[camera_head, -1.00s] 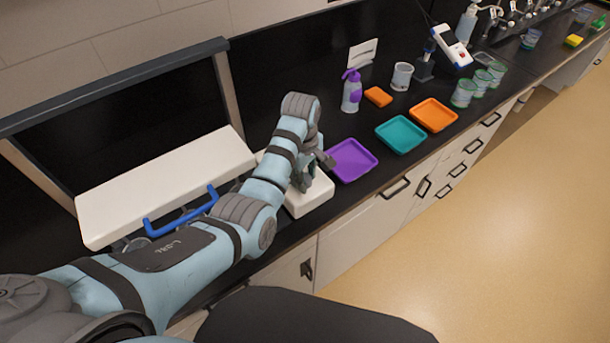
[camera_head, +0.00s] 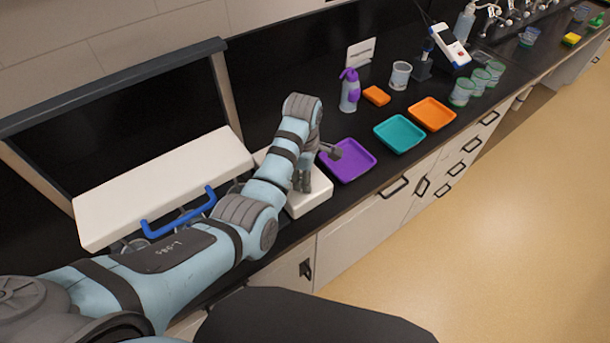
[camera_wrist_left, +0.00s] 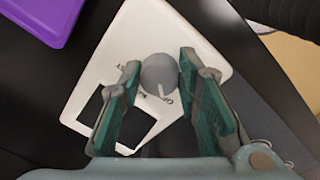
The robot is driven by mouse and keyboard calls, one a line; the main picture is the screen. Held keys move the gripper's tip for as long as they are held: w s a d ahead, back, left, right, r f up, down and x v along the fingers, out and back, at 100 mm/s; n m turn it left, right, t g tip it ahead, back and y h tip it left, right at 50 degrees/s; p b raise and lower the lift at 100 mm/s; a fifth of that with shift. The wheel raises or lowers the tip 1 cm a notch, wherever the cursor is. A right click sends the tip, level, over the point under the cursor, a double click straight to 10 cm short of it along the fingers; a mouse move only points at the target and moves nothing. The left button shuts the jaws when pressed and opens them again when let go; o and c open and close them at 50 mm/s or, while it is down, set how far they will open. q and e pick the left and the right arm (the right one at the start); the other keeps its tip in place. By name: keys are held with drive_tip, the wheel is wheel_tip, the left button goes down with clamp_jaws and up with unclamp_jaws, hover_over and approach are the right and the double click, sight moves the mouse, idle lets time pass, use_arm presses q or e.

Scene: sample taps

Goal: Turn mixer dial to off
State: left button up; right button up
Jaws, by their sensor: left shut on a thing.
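The mixer (camera_head: 312,204) is a low white box on the black counter, partly hidden behind my left arm in the head view. In the left wrist view its white top (camera_wrist_left: 190,30) shows a round grey dial (camera_wrist_left: 159,73), small dark marks and a dark square opening. My left gripper (camera_head: 307,184) is over the mixer. In the left wrist view its green-padded fingers (camera_wrist_left: 159,78) stand on either side of the dial, shut on it. The dial is hidden in the head view.
A purple tray (camera_head: 349,163) lies just right of the mixer, with teal (camera_head: 398,135) and orange (camera_head: 432,115) trays beyond. A purple-topped bottle (camera_head: 349,92) stands behind them. A fume hood with a white sash (camera_head: 160,190) and blue handle (camera_head: 180,215) is at left.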

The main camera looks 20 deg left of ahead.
use_arm(q)
drive_tip(key=shift+s+f, duration=0.1)
drive_tip(key=shift+c, duration=0.2)
drive_tip(key=o, duration=1.2)
drive_tip(key=shift+a, duration=0.1)
drive_tip(key=shift+r, duration=0.2)
drive_tip(key=r, duration=0.7)
drive_tip(key=shift+s+r, duration=0.15)
drive_tip(key=shift+s, duration=0.05)
